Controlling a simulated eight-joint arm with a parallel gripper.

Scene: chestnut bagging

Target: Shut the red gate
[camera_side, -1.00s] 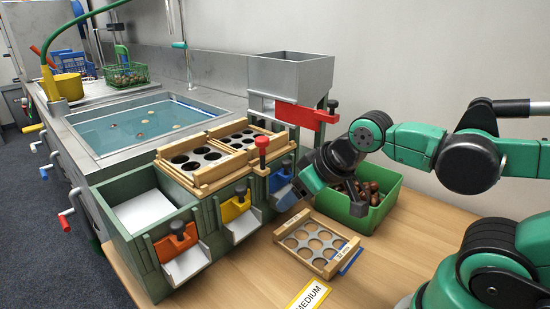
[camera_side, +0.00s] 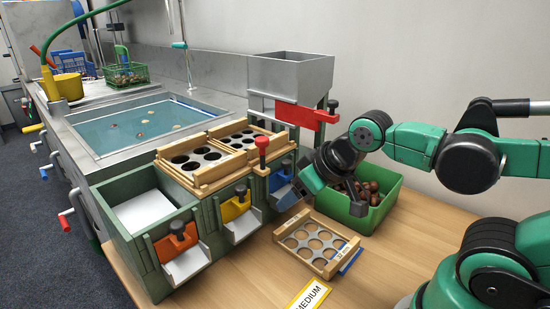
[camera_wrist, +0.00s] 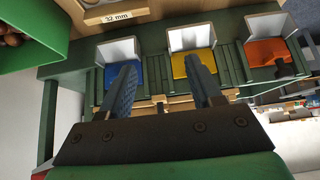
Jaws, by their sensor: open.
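The red gate (camera_side: 306,114) is a flat red plate under the grey hopper (camera_side: 290,75), with a black knob at its right end. It sticks out to the right of the hopper's outlet. My gripper (camera_side: 296,188) is open and empty, low beside the blue gate (camera_side: 280,178) and well below the red gate. In the wrist view, my two fingers (camera_wrist: 160,62) are apart, with the blue gate (camera_wrist: 126,76) and the yellow gate (camera_wrist: 196,62) beyond them.
An orange gate (camera_side: 178,242) and a yellow gate (camera_side: 235,207) stand on the green sorter. A green bin (camera_side: 386,206) of chestnuts lies behind my gripper. A holed sieve tray (camera_side: 318,243) lies on the table in front. A red knob (camera_side: 262,142) stands up near the sieves.

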